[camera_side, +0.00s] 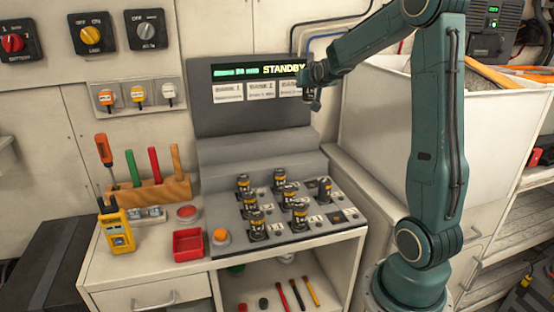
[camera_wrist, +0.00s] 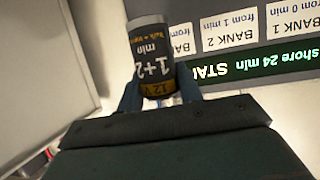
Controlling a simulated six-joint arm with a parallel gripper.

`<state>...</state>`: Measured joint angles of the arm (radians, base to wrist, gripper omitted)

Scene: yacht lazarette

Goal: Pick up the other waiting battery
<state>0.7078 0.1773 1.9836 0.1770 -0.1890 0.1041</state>
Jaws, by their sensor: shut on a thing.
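My gripper (camera_side: 310,88) is raised in front of the right part of the upright display panel (camera_side: 228,119). It is shut on a dark cylindrical battery (camera_wrist: 150,58), which sits between the two fingers in the wrist view. The battery's label reads "1+2", "min" and "12 V" in white and yellow, upside down. Several similar dark batteries with yellow-orange bands (camera_side: 257,228) stand upright in the sloped grey charging deck (camera_side: 228,196), well below my gripper. Some deck positions on the right side look empty. My gripper hides part of the third bank card.
The display shows "STANDBY" above bank cards (camera_side: 229,93). A pale bin wall (camera_side: 372,125) rises on the right.

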